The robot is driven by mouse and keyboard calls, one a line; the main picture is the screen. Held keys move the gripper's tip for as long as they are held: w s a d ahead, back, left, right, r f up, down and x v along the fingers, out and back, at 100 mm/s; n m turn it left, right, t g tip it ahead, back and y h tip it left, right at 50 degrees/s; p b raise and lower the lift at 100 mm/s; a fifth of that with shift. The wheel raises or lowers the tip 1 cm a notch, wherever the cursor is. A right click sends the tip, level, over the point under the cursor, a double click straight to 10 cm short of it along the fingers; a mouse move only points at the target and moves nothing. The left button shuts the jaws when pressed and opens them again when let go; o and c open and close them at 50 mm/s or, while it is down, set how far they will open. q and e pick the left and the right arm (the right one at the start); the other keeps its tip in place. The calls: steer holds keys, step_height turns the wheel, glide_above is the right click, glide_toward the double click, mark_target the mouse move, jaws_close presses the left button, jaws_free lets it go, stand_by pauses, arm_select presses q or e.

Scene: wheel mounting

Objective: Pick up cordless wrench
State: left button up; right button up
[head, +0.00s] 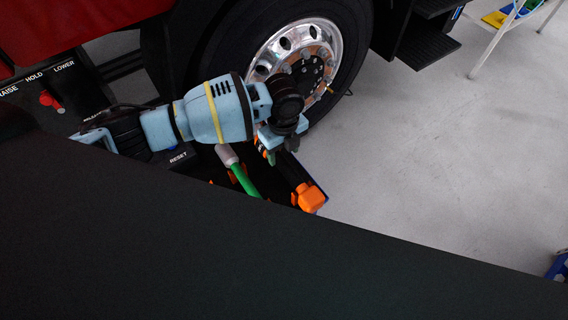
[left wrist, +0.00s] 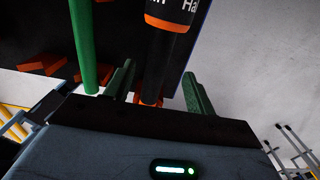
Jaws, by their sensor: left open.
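The cordless wrench (head: 308,197) lies on a dark tray beside the truck wheel, with a black body and an orange end toward the lower right. In the left wrist view, a black tool with an orange band and white lettering (left wrist: 172,40) extends down between my finger tips. My left gripper (head: 279,153) is just above the wrench's far part and hides some of it. In the left wrist view, its two green fingers (left wrist: 160,90) stand apart on either side of the tool, open. I cannot tell whether they touch it. My right gripper is not in view.
A green rod with a grey end (head: 241,175) lies left of the wrench on the same tray. The truck wheel (head: 292,60) stands close behind my gripper. A control panel (head: 55,90) is at the left.

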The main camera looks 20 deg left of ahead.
mark_target(284, 162)
arm_select(q)
steer(key=shift+s+d+f, duration=0.1)
steer(key=shift+s+f, duration=0.05)
steer(key=shift+f, duration=1.15)
steer(key=shift+s+f, duration=0.1)
steer(key=shift+f, duration=1.15)
jaws_close()
steer(key=shift+w+r, duration=0.1)
steer(key=shift+r, duration=0.1)
